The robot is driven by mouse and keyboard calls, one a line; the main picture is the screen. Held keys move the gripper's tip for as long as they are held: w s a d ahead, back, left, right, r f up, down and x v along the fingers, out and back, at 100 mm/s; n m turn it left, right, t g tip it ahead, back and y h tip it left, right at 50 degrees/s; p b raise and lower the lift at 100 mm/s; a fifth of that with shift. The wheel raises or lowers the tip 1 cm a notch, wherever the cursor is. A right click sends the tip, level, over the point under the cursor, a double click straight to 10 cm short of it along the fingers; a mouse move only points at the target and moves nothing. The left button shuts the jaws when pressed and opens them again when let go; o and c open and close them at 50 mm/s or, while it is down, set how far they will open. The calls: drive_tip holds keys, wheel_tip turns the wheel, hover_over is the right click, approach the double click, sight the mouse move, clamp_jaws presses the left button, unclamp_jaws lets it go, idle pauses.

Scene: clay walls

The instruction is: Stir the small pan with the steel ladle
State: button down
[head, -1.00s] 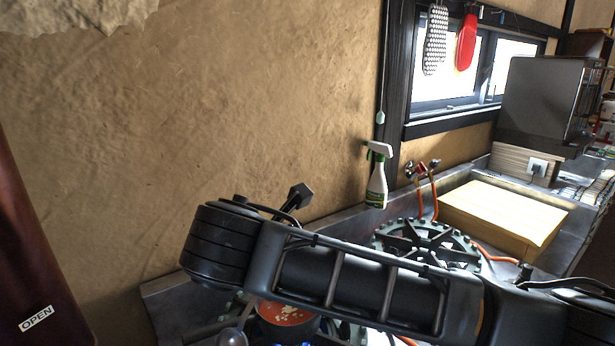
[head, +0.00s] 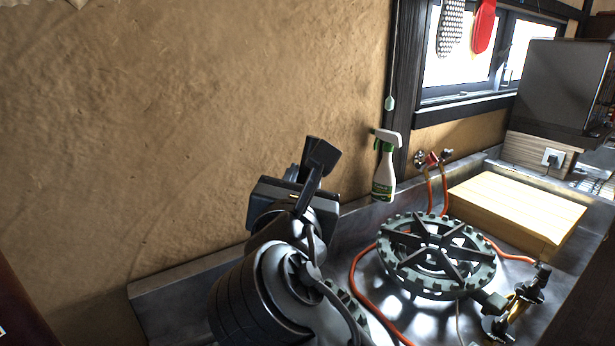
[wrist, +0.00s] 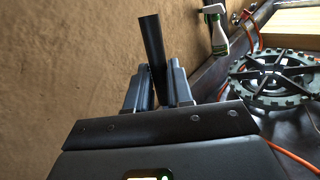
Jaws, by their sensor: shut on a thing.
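My gripper (head: 302,182) is raised above the stove counter near the clay wall. It is shut on a dark, flat handle, which I take to be the ladle's (head: 321,157). In the wrist view the handle (wrist: 152,45) stands up, slightly tilted, between the two fingers. The steel bowl of the ladle is not visible in either view. The small pan is not visible now; my arm covers the part of the counter where it stood.
A round burner (head: 437,255) with no pan on it stands to the right, with orange hoses around it. A green-and-white spray bottle (head: 385,172) stands by the wall. A wooden board (head: 520,208) lies at the back right, near the grey box (head: 562,88).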

wheel_tip(320, 180, down, 12)
drive_tip(key=b, duration=0.8)
drive_tip(key=shift+r, duration=0.2)
idle(0.4)
drive_tip(key=shift+a, duration=0.1)
